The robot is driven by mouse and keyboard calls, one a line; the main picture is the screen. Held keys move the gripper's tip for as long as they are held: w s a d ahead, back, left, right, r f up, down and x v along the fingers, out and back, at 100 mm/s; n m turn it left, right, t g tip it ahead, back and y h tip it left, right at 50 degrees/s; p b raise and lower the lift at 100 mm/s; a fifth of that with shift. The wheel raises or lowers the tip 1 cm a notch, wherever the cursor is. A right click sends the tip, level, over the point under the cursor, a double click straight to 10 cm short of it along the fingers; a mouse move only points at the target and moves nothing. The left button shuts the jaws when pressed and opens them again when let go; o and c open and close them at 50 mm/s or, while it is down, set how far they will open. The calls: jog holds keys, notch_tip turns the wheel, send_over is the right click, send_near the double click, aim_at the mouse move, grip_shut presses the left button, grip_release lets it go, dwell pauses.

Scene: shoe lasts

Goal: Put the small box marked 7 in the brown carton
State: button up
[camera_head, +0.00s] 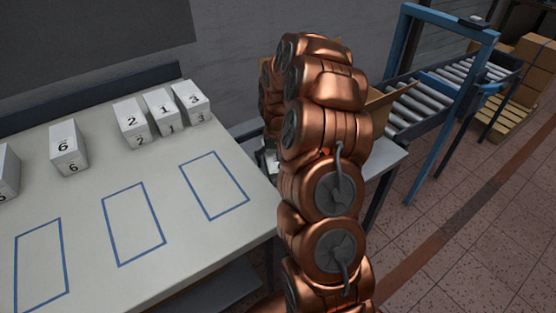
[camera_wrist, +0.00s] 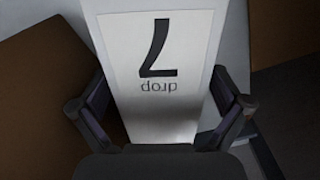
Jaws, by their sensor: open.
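A white box face marked 7 (camera_wrist: 195,65) fills the middle of the wrist view. The number and the word "drop" below it appear upside down. My gripper (camera_wrist: 162,108) is open, with one finger on each side of the white face; I cannot tell whether either touches it. In the head view my copper arm hides the gripper. The brown carton (camera_head: 384,112) shows only in part behind my arm, on the grey table at the right. Brown panels (camera_wrist: 40,85) show left of the white face in the wrist view, probably carton.
Another box (camera_head: 7,172) is cut off at the left. A roller conveyor (camera_head: 425,105) stands behind at the right.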

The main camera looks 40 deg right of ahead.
jog(key=shift+f, duration=0.3)
jog(key=c, duration=1.5)
